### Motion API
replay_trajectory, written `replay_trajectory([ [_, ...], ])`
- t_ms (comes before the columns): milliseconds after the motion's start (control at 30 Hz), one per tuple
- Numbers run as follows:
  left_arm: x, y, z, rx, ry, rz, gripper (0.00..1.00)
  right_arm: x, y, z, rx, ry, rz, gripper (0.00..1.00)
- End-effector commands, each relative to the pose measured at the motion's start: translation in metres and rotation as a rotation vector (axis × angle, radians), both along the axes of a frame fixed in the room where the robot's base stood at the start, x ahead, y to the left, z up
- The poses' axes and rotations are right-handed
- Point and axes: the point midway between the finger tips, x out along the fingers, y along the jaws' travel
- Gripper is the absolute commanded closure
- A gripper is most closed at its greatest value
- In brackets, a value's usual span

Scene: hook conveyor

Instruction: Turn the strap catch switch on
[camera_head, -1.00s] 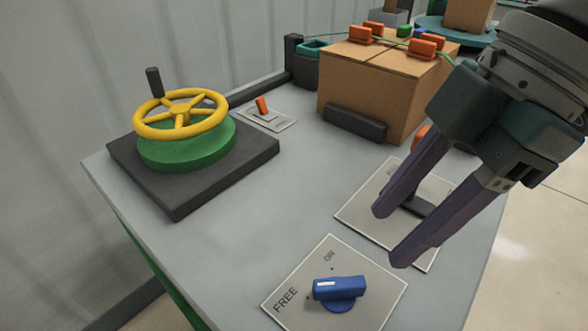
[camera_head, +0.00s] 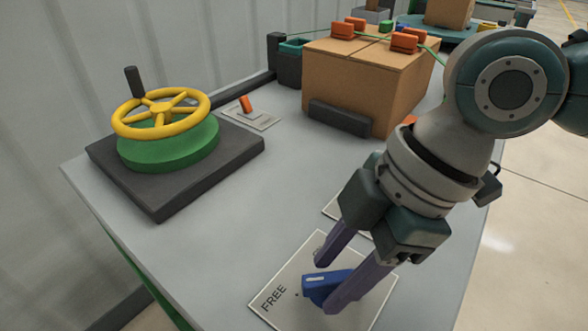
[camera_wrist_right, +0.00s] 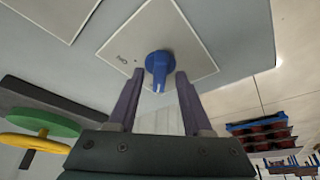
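The switch is a blue knob (camera_head: 318,284) on a pale plate (camera_head: 282,277) at the table's near edge. FREE is printed at its left; the white pointer mark faces toward that left side. ON is hidden in the head view but shows in the right wrist view, left of the knob (camera_wrist_right: 159,62). My right gripper (camera_head: 327,285) is open, with one finger on each side of the knob. In the wrist view small gaps show between knob and fingers (camera_wrist_right: 160,78); contact cannot be told. My left gripper is not in view.
A yellow handwheel (camera_head: 160,112) on a green hub stands at the left. A small orange lever (camera_head: 246,104) is behind it. A strapped cardboard box (camera_head: 350,85) stands at the back. A second plate (camera_head: 333,208) is partly hidden behind my right gripper. The table middle is clear.

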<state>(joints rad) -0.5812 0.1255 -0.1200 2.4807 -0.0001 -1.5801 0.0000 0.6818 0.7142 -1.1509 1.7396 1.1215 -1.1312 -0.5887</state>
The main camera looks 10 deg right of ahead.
Motion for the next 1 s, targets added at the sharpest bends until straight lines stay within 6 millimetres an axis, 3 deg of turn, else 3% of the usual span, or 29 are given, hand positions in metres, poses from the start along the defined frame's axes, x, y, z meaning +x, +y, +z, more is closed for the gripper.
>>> replay_trajectory([
  [67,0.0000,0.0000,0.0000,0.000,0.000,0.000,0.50,0.0001,-0.0001,0.0002,0.000,0.000,0.000,0.59],
  [433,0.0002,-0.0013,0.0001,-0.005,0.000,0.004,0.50,0.0001,-0.0002,0.0005,0.000,0.000,0.000,1.00],
  [1000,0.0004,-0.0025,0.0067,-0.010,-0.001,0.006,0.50,-0.0003,0.0002,0.0028,0.001,0.000,-0.024,1.00],
])
